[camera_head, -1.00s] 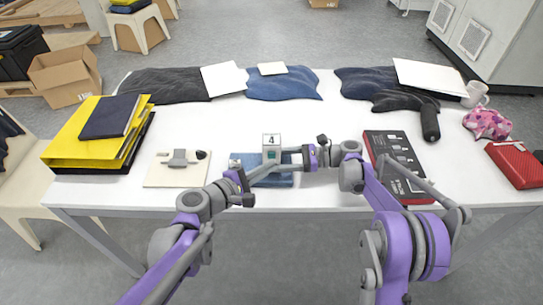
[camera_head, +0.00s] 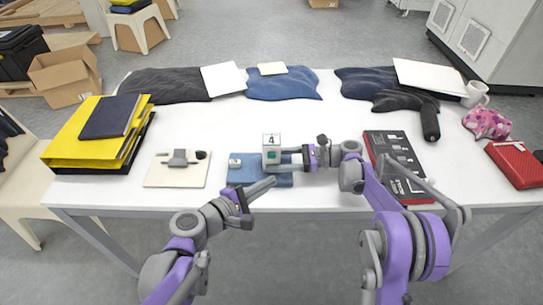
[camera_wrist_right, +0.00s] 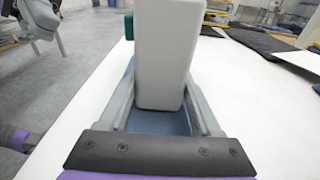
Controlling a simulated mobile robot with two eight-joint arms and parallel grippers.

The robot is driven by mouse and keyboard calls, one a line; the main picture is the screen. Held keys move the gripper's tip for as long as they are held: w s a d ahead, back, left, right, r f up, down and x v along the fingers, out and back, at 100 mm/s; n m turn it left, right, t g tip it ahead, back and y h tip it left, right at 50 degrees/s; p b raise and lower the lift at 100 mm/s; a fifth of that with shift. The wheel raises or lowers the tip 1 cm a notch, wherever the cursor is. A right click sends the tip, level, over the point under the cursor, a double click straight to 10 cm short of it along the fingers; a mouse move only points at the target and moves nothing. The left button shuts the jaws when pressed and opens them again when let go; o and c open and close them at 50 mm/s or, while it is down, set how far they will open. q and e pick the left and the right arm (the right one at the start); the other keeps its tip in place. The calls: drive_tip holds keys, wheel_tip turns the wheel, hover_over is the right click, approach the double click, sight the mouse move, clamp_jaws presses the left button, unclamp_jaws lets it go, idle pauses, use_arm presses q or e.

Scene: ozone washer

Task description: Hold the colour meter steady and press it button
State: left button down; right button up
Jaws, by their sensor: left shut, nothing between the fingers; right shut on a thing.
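The colour meter (camera_head: 272,143) is a pale grey upright block with a "4" at its top and a green button (camera_head: 271,155) on its front. It is at the blue cloth near the table's front edge; I cannot tell if it touches the cloth. My right gripper (camera_head: 297,157) is shut on it from the right. In the right wrist view the meter (camera_wrist_right: 166,55) stands between the fingers, with a green edge showing at its left. My left gripper (camera_head: 272,182) is shut and empty, below and in front of the meter, apart from it.
The blue cloth (camera_head: 243,175) has a small pale item (camera_head: 235,162) on it. A black-and-red box (camera_head: 385,147) lies under my right arm. Dark garments and white sheets line the back. The table's middle is clear.

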idle(0.3)
drive_tip(key=o, duration=1.1)
drive_tip(key=shift+c, duration=0.2)
